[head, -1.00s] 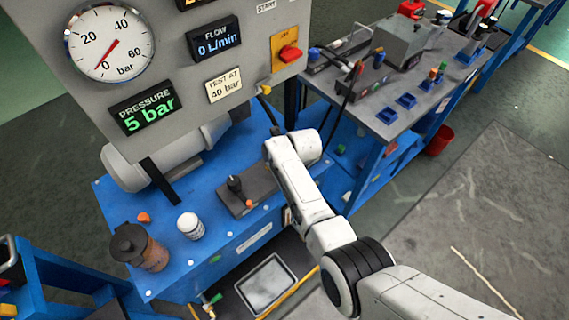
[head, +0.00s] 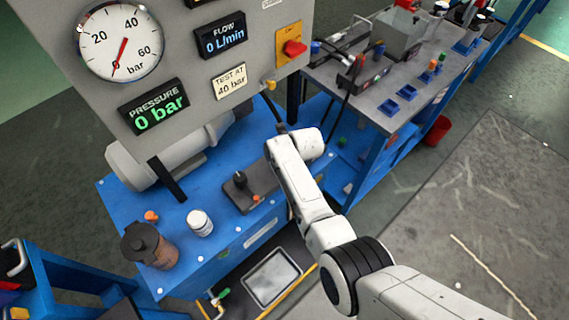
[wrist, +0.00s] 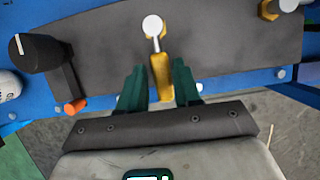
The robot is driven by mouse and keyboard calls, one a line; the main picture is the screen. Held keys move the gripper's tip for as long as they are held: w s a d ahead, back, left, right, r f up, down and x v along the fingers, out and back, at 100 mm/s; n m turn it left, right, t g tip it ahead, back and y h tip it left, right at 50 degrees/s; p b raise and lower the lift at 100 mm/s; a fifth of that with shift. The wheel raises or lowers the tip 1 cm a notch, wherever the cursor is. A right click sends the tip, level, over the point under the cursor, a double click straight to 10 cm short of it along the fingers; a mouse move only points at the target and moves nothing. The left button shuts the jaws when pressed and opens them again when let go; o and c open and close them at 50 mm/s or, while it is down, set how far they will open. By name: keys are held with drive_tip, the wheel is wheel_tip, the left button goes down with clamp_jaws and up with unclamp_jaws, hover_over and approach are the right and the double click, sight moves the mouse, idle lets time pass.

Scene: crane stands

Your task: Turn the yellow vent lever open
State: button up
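The yellow vent lever (wrist: 161,72) shows in the wrist view. It extends from a round silver pivot (wrist: 153,26) on a dark grey plate, down the picture toward my gripper. My gripper (wrist: 160,80) has its two green fingers on either side of the lever, apart from each other. The lever lies between them with little room on each side; whether a finger touches it is hard to tell. In the head view my white arm hides the lever and the gripper. The pressure display (head: 154,112) reads 0 bar, and the gauge needle (head: 121,54) points at about 0.
A yellow fitting (wrist: 270,9) is at upper right. A brown jug (head: 148,246) and a white bottle (head: 200,222) stand on the blue bench. A side table (head: 420,85) stands to the right.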

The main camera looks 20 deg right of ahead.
drive_tip(key=shift+o, duration=1.1)
drive_tip(key=shift+r, duration=0.1)
drive_tip(key=p+v, duration=0.2)
drive_tip(key=v, duration=0.8)
drive_tip(key=shift+r, duration=0.3)
drive_tip(key=shift+s, duration=0.1)
